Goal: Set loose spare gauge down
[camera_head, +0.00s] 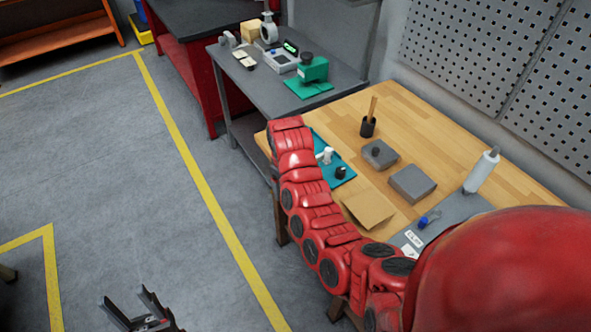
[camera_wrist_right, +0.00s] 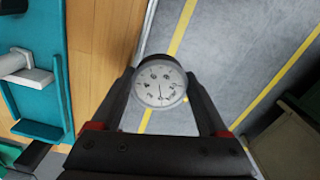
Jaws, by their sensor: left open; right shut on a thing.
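The spare gauge (camera_wrist_right: 160,84), round with a white dial and dark marks, sits between the fingertips of my right gripper (camera_wrist_right: 160,76) in the right wrist view. That gripper is shut on it. Beyond the gauge, the wooden bench edge and grey floor show, so it is held up near the bench's edge. In the head view my red right arm reaches across the bench's left end and hides its gripper and the gauge. My left gripper (camera_head: 140,312) is open and empty over the floor at the bottom left.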

